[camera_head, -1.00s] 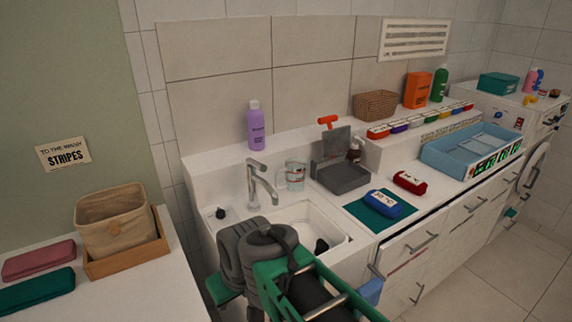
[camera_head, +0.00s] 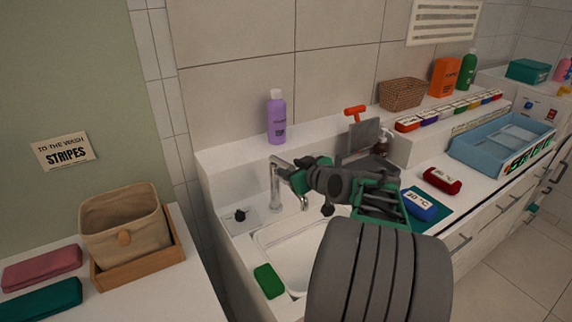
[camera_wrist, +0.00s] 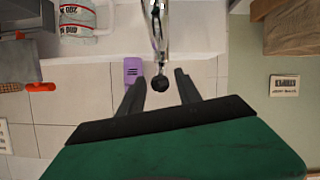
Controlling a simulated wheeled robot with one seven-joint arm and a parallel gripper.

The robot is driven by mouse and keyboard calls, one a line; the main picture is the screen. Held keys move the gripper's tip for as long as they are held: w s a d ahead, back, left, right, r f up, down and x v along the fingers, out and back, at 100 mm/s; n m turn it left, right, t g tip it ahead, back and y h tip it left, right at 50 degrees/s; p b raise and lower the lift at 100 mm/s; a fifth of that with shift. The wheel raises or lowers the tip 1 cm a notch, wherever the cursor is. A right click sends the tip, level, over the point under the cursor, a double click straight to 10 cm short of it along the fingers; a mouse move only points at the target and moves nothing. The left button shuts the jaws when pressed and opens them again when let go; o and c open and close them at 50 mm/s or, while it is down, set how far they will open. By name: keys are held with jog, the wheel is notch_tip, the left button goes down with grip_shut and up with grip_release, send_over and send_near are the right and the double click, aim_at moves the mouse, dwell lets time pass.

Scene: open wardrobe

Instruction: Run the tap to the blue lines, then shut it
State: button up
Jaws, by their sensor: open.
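The chrome tap (camera_head: 275,192) stands at the back of the white sink (camera_head: 290,262). My gripper (camera_head: 284,165) is open at the top of the tap and hides part of it. In the wrist view, which is upside down, the chrome tap (camera_wrist: 158,28) shows at top centre. A black ball (camera_wrist: 160,83) at its end appears between the open fingers (camera_wrist: 161,88); I cannot tell whether they touch it. A clear measuring jug (camera_wrist: 78,22) with red markings shows at the wrist view's top left; my arm hides it in the head view. No blue lines or running water are visible.
A purple bottle (camera_head: 277,118) stands on the ledge behind the tap. A green sponge (camera_head: 268,281) lies at the sink's front left corner. A black knob (camera_head: 239,215) sits left of the tap.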

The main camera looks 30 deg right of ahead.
aim_at(282, 163)
jog(key=shift+x, duration=1.4)
jog(key=shift+c, duration=0.5)
grip_shut()
